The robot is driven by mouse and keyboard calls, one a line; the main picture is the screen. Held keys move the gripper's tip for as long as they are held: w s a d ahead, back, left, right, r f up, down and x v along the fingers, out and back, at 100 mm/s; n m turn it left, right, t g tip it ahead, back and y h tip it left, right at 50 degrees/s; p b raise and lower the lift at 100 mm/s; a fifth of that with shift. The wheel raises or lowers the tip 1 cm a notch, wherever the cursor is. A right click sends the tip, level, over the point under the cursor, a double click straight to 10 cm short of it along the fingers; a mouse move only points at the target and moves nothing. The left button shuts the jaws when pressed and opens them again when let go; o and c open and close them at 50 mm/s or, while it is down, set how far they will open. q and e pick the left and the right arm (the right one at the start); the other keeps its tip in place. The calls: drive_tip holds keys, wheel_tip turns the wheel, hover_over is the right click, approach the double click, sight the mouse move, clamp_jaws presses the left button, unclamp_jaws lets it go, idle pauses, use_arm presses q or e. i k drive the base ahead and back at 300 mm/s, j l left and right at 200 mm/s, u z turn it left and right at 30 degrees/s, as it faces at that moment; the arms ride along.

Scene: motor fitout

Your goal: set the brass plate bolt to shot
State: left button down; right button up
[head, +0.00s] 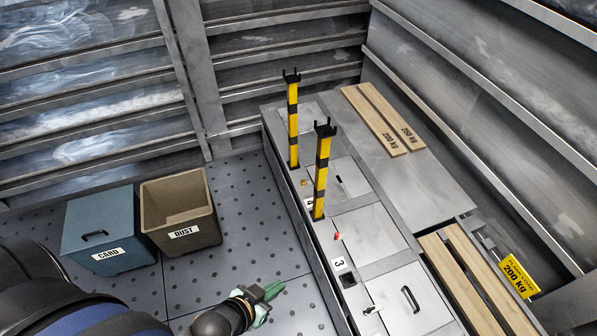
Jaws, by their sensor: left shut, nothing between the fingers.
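A small brass-coloured fitting (303,183), which looks like the brass plate bolt, sits by the near edge of the long grey bench unit, between the two yellow-and-black posts. It is too small to tell whether it is shot or drawn. My left gripper (270,292), with green fingers, is low in the picture over the dotted floor. It is shut and empty, to the left of the bench unit and well apart from the fitting. My right gripper is not in view.
Yellow-and-black posts (321,175) stand up from the bench unit (365,235). A red-tipped catch (337,236) and a lid handle (410,299) are nearer. Blue CARD bin (98,215) and brown DUST bin (180,205) stand left. Floor between is clear.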

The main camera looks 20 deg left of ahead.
sight(303, 184)
drive_tip(key=i+j+z, duration=0.15)
drive_tip(key=j, duration=0.2)
drive_tip(key=i+j+z, duration=0.1)
drive_tip(key=i+j, duration=0.15)
drive_tip(key=i+j+z, duration=0.15)
drive_tip(key=j, duration=0.3)
drive_tip(key=i+j+z, duration=0.1)
drive_tip(key=j, duration=0.3)
drive_tip(key=i, duration=0.1)
